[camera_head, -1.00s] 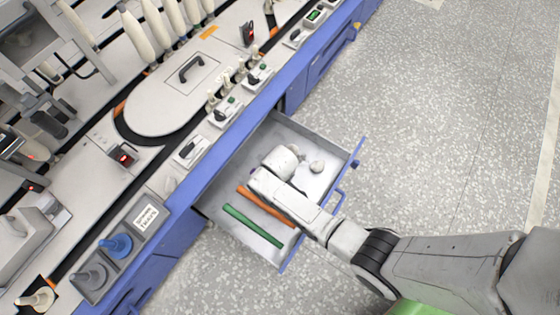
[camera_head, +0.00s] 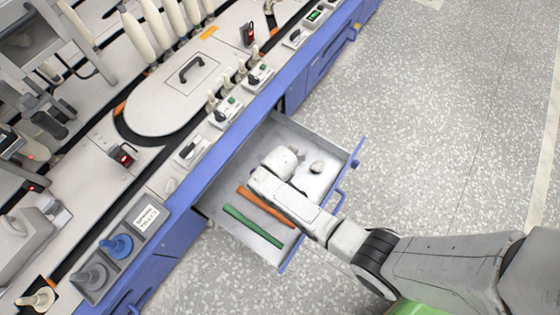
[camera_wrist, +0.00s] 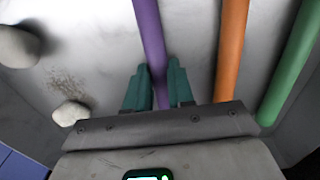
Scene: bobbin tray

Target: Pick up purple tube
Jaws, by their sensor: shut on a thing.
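The purple tube (camera_wrist: 149,35) runs between the teal fingers of my gripper (camera_wrist: 159,88) in the wrist view, and the fingers are shut on it. In the head view my arm hides nearly all of this tube, and the fingertips are hidden too. The tube is over the floor of the open drawer (camera_head: 230,195); I cannot tell whether it touches the floor. An orange tube (camera_head: 266,206) and a green tube (camera_head: 252,226) lie beside it in the drawer, to the right of my gripper in the wrist view.
Pale rounded lumps lie in the drawer, one (camera_wrist: 18,46) at upper left and one (camera_wrist: 70,113) nearer my gripper. The drawer walls surround the space. The blue machine bench (camera_head: 215,140) borders the drawer; the speckled floor (camera_head: 440,140) to the right is clear.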

